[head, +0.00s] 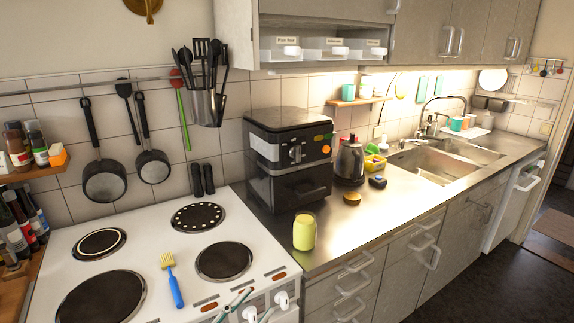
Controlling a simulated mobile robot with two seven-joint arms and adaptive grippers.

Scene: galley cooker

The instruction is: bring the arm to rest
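Only a small part of my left gripper (238,300) shows, as thin dark grey-green pieces at the bottom edge of the head view. It is in front of the white cooker (140,245), near the control knobs. Its fingers are too small and cut off to tell whether they are open or shut, and I see nothing held in it. My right gripper is not in view.
A brush with a blue handle and yellow head (173,280) lies between the hotplates. A yellow-green jar (304,232) stands on the counter (345,222) before a black oven (290,155). A kettle (349,162) stands further right. The counter's front middle is clear.

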